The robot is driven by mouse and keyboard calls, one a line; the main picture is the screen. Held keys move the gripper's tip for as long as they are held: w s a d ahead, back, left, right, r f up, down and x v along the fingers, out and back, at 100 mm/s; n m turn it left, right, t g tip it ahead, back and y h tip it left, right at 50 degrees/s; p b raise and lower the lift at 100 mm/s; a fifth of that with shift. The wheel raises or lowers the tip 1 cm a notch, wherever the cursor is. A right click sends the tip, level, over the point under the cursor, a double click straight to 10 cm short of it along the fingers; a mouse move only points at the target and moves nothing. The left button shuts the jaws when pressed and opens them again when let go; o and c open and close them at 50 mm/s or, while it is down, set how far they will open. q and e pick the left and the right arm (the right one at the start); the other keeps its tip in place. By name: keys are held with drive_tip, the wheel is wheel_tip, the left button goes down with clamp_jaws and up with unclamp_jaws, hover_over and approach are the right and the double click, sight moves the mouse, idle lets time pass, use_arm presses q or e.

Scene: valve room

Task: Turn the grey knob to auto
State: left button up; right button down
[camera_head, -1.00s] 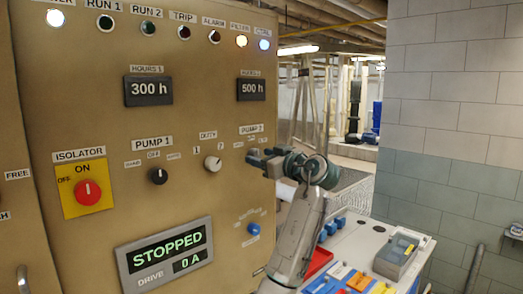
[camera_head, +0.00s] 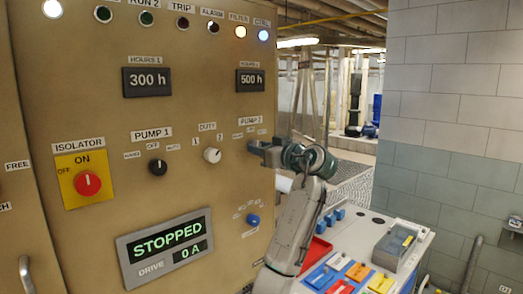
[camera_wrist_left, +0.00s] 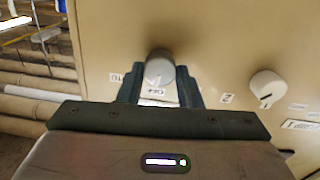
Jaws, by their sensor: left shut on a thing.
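The grey knob (camera_wrist_left: 158,72) is a rounded selector under the PUMP 2 label (camera_head: 250,120) on the tan panel. In the left wrist view my left gripper (camera_wrist_left: 158,88) has a finger on each side of it and is shut on it. A pale line on the knob points down towards the upside-down OFF label (camera_wrist_left: 156,92). Part of a label (camera_wrist_left: 116,78) shows left of the fingers, its rest hidden. In the head view my left gripper (camera_head: 258,151) reaches the panel's right side and hides the knob. My right gripper is not in view.
A white DUTY knob (camera_head: 212,155) sits beside the gripper and also shows in the wrist view (camera_wrist_left: 267,88). A black PUMP 1 knob (camera_head: 158,167), red isolator (camera_head: 87,183) and blue knob (camera_head: 253,220) are nearby.

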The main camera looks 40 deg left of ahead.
use_arm(q)
drive_tip(key=shift+m+b, duration=1.05)
drive_tip(key=shift+m, duration=2.95)
drive_tip(key=o, duration=1)
